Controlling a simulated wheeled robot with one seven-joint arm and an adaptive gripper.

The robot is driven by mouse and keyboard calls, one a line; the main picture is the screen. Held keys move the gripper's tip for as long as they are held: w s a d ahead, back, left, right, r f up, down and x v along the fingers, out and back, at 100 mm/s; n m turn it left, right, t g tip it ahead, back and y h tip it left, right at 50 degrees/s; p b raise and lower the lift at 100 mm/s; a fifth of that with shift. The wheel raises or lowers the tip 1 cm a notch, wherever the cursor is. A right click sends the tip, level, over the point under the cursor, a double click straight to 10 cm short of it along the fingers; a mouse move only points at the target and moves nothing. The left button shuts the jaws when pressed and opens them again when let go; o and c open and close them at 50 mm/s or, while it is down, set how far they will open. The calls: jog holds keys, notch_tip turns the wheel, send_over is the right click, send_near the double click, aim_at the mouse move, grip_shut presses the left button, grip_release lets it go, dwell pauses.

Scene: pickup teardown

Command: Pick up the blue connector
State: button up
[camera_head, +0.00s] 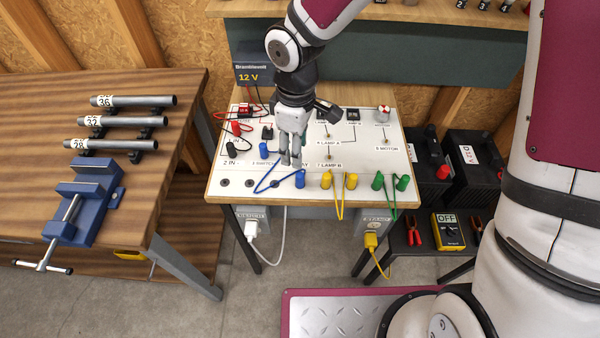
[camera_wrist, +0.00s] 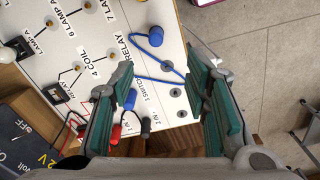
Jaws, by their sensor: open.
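A blue connector (camera_head: 299,179) stands at the front edge of the white panel (camera_head: 225,170), just right of my gripper (camera_head: 291,160). A second blue connector (camera_head: 263,149) is farther back, left of my gripper. A blue wire loops on the panel by them. My gripper points down over the panel, open, with nothing between its fingers. In the wrist view, one blue connector (camera_wrist: 155,36) lies beyond the fingertips of my gripper (camera_wrist: 162,75). The other blue connector (camera_wrist: 130,98) shows close beside the left finger, partly covered by it.
Yellow connectors (camera_head: 326,180) and green connectors (camera_head: 377,180) stand along the front right of the panel. Red and black leads (camera_head: 237,129) lie at its left by the 12 V battery (camera_head: 262,72). A wooden bench with a blue vise (camera_head: 85,200) is at the left.

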aim_at(299, 174)
notch_tip(299, 174, down, 7)
jog(key=shift+r, duration=0.2)
jog(key=shift+w+d+f+p, duration=0.15)
jog(key=shift+f+p, duration=0.15)
jog(key=shift+f, duration=1.05)
jog(key=shift+w+d+f+p, duration=0.15)
jog(key=shift+f+p, duration=0.1)
jog(key=shift+f, duration=1.1)
grip_shut()
